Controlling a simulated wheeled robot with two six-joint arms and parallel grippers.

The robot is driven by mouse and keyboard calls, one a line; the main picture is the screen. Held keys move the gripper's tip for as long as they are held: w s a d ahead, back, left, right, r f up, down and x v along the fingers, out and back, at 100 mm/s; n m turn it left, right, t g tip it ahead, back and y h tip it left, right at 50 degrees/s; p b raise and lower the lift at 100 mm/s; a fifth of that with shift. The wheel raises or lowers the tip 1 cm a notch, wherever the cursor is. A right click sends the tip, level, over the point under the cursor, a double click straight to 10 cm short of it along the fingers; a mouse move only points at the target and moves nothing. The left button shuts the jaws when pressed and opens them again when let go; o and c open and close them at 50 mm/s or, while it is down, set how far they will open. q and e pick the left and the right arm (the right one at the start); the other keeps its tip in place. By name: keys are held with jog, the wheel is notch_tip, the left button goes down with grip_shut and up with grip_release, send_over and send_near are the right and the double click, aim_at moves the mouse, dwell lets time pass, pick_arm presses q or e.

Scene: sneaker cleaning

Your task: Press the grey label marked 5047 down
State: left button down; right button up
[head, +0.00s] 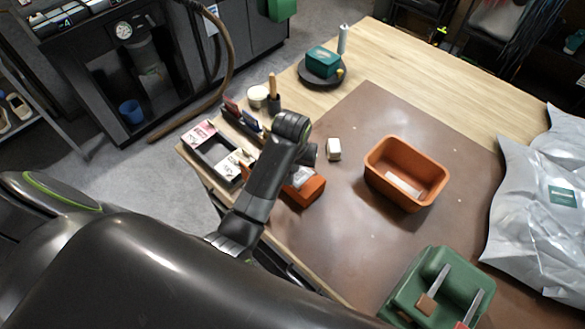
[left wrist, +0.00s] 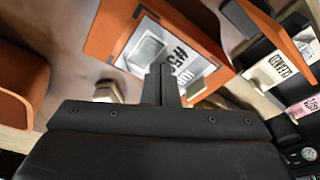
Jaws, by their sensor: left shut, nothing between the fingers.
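An orange box (head: 309,191) sits near the left edge of the brown mat, partly hidden by my left arm. It carries a pale grey-white label (head: 302,174). In the left wrist view the label (left wrist: 188,64) shows a picture panel and dark print; I cannot read the number fully. It looks nearly flat on the box. My left gripper (left wrist: 164,70) is shut and empty, its fingertips over the label's lower part. I cannot tell whether they touch it. In the head view the left gripper (head: 308,155) is mostly behind the wrist. My right gripper is not in view.
A black tray (head: 217,163) with printed cards lies left of the arm. A small white block (head: 334,149) and an orange bin (head: 407,172) stand to the right. A green caddy (head: 400,290) is at the front, silver bags (head: 520,210) at far right.

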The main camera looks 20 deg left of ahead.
pick_arm(q)
jog(key=shift+f, duration=0.25)
jog(key=shift+s+f+p, duration=0.15)
jog(key=shift+p, duration=0.3)
dwell(1.3)
jog(key=shift+r, duration=4.1)
